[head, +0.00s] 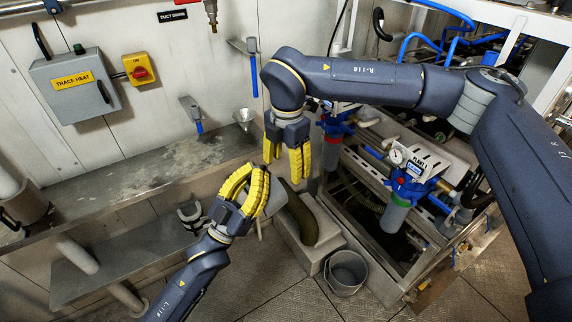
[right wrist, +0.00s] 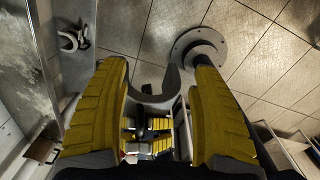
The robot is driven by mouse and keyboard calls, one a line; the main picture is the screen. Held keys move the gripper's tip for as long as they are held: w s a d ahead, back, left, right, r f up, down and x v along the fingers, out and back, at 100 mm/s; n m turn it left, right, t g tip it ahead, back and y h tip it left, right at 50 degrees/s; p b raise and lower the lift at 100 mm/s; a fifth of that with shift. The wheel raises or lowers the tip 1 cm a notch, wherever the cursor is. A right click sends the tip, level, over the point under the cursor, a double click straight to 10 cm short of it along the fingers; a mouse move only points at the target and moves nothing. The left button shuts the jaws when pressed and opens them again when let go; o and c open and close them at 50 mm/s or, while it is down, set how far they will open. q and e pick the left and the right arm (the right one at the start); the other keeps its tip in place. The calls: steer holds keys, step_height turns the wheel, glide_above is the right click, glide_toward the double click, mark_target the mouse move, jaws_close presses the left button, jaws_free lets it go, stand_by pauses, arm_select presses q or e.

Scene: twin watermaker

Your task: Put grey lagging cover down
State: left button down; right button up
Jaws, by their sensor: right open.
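A dark olive-grey curved shell (head: 301,218), possibly the lagging cover, lies on a pale block (head: 320,240). My right gripper (head: 288,170) is open above and left of the block, fingers pointing down. Its two yellow fingers (right wrist: 165,110) stand wide apart in the right wrist view, with nothing clearly gripped. My left gripper (head: 250,192) is left of the shell, with its fingers close together. A grey piece (head: 272,207) shows beside its fingertips; I cannot tell whether it is held. A grey C-shaped piece (right wrist: 157,98) shows between the right fingers, farther off.
Another C-shaped piece (head: 192,216) lies on the lower shelf (head: 110,268). The upper shelf (head: 150,175) is mostly clear, with a funnel (head: 244,117) at its far end. A grey bucket (head: 346,272) stands on the floor beside the block. A metal frame with blue-topped filters (head: 405,190) is at right.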

jaws_close()
stand_by(0.5)
steer(key=o, duration=0.8)
jaws_free()
steer(key=shift+o, duration=0.2)
steer(key=shift+r, duration=0.1)
